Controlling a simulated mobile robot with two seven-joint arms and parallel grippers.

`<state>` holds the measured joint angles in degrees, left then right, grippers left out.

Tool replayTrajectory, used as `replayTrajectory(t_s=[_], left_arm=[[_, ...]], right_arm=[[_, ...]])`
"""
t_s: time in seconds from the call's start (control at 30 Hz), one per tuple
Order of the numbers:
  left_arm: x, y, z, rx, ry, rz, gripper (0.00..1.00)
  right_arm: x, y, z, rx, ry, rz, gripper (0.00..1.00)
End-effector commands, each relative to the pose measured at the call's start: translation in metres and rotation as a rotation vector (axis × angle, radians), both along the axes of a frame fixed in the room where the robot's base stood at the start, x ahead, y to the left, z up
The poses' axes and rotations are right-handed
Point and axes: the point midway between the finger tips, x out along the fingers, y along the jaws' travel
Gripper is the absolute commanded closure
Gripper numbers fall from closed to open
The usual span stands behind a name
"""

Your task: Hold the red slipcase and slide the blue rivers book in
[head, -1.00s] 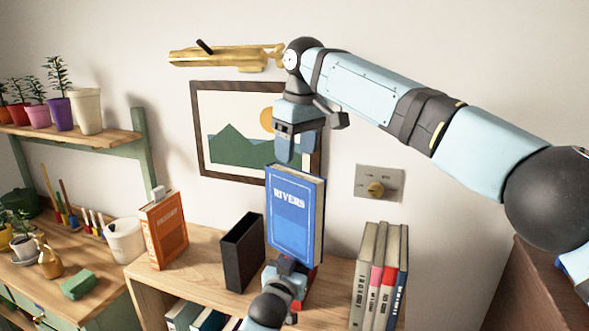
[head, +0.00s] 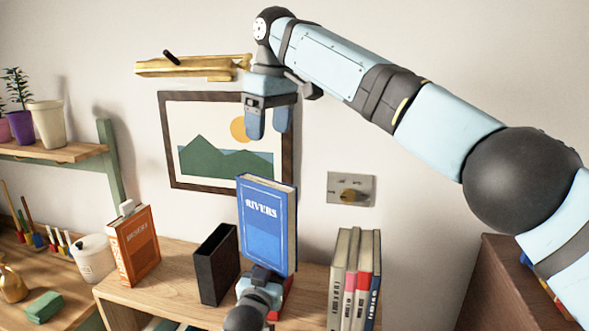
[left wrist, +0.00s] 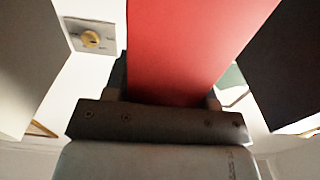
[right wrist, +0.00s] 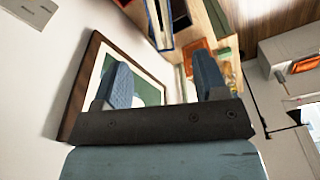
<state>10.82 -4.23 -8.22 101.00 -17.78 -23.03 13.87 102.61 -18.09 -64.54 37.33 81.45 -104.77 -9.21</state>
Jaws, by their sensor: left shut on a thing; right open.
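The blue rivers book (head: 263,225) stands upright, its cover facing me. Its lower end is at the red slipcase (head: 287,287), which shows only as a small red patch low at the right; how deep the book sits in it is hidden. My left gripper (head: 264,277) is at the slipcase's front, below the book. In the left wrist view it is shut on the red slipcase (left wrist: 195,45). My right gripper (head: 268,130) is open and empty, a short gap above the book. Its spread fingers (right wrist: 163,85) show nothing between them in the right wrist view.
A black slipcase (head: 215,265) and an orange book (head: 133,245) stand left on the wooden shelf top (head: 180,268). Several upright books (head: 355,280) stand to the right. A framed picture (head: 225,140) and a switch plate (head: 351,188) are on the wall behind.

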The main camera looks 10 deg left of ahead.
Motion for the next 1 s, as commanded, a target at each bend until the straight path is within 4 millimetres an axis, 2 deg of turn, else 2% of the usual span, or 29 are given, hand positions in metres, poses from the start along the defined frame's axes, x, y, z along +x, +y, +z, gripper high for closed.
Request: replayTrajectory(t_s=[0.17,0.3,0.5,0.7,0.83,1.0], left_arm=[[0.000,0.000,-0.002,-0.001,0.003,0.000,0.76],[0.000,0.000,-0.001,-0.001,0.003,0.000,0.76],[0.000,0.000,-0.001,0.000,0.002,0.000,0.76],[0.000,0.000,-0.001,0.000,0.002,0.000,0.76],[0.000,0.000,-0.001,0.000,0.002,0.000,0.76],[0.000,0.000,-0.001,-0.001,0.002,-0.001,0.76]], right_arm=[[-0.002,-0.004,-0.022,0.099,-0.030,0.028,0.34],[-0.009,-0.015,-0.035,0.238,-0.087,0.042,0.34],[-0.022,-0.044,-0.039,0.439,-0.182,0.023,0.34],[-0.034,-0.068,-0.036,0.561,-0.250,0.002,0.34],[-0.036,-0.070,-0.039,0.590,-0.266,-0.005,0.34],[-0.028,-0.052,-0.059,0.592,-0.266,-0.006,0.34]])
